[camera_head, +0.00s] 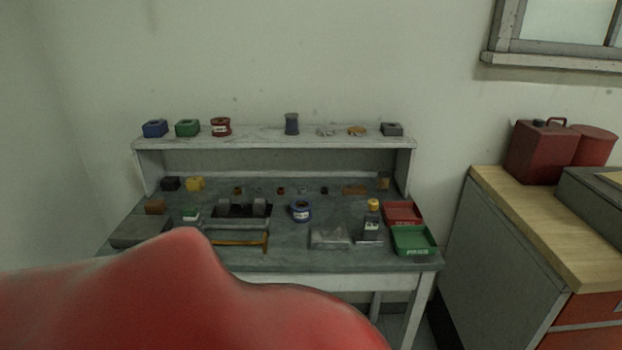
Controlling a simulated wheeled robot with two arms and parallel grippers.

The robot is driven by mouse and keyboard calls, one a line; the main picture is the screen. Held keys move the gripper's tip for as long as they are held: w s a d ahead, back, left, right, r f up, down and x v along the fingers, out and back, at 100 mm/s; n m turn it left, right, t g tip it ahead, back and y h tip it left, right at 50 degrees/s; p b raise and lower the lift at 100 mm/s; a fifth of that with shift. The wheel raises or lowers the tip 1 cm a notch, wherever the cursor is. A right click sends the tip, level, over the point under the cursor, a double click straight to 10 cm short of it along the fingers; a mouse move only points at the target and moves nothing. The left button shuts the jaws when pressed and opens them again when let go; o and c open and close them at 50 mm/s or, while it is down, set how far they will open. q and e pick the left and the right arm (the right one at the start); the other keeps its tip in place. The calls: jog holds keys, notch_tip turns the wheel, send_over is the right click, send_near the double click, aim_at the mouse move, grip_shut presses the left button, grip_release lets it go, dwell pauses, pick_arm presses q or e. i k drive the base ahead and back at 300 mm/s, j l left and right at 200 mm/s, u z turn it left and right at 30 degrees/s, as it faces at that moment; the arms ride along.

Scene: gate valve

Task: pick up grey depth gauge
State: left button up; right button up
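I cannot single out the grey depth gauge with certainty. A thin grey bar (238,225) lies on the workbench (285,253), just behind a yellow-brown T-shaped tool (240,241); it is too small to tell if it is the gauge. Neither of my grippers shows. A large smooth red shape (180,300), very near the camera, hides the bench's front left.
A raised shelf (265,142) at the back holds spools and small boxes. A red tray (402,213) and a green tray (413,240) sit at the bench's right end. A wood-topped cabinet (540,230) stands to the right, with a red can (540,152).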

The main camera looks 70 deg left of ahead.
aim_at(371, 225)
jog(key=u, duration=2.2)
